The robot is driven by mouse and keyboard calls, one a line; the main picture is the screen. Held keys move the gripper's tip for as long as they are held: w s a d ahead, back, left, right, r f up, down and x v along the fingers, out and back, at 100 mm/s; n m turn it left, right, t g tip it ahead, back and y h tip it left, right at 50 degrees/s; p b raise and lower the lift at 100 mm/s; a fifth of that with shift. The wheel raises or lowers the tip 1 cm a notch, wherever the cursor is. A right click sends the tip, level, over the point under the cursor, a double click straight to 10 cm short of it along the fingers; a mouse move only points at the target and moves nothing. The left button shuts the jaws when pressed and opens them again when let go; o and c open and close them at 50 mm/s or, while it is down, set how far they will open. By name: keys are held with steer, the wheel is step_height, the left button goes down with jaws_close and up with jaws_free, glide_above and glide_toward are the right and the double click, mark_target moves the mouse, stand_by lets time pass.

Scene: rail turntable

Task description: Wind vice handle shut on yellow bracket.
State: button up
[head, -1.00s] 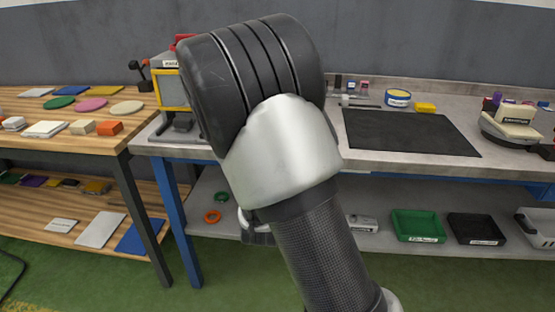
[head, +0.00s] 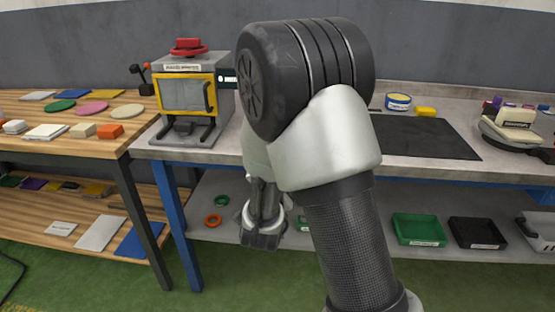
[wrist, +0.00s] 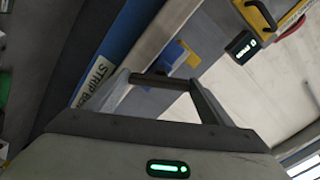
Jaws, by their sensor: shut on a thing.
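In the wrist view, the two fingers of my gripper (wrist: 160,84) reach up from the bottom. A short dark bar (wrist: 160,77) spans between the fingertips, and my gripper is shut on it; I cannot tell whether it is the vice handle. Just beyond the bar, apart from the fingertips in the picture, is a small yellow piece (wrist: 193,60) beside a blue part (wrist: 180,52). It may be the yellow bracket; its shape is unclear. In the head view, my arm covers the middle of the bench, and I cannot make out the vice or my fingertips.
A grey machine with a yellow-framed door (head: 187,92) and red knob (head: 188,46) stands at the bench's left end. A black mat (head: 430,138) lies on the bench right of my arm. A wooden table (head: 60,145) with flat pieces stands left. Green (head: 418,228) and black trays are below.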

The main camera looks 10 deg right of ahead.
steer(key=m, duration=0.5)
steer(key=shift+m, duration=0.3)
stand_by(0.4)
steer(key=o, duration=1)
steer(key=shift+o, duration=0.2)
steer(key=shift+s, duration=0.1)
steer(key=p+v, duration=1.3)
steer(key=v, duration=0.4)
steer(key=shift+p, duration=0.3)
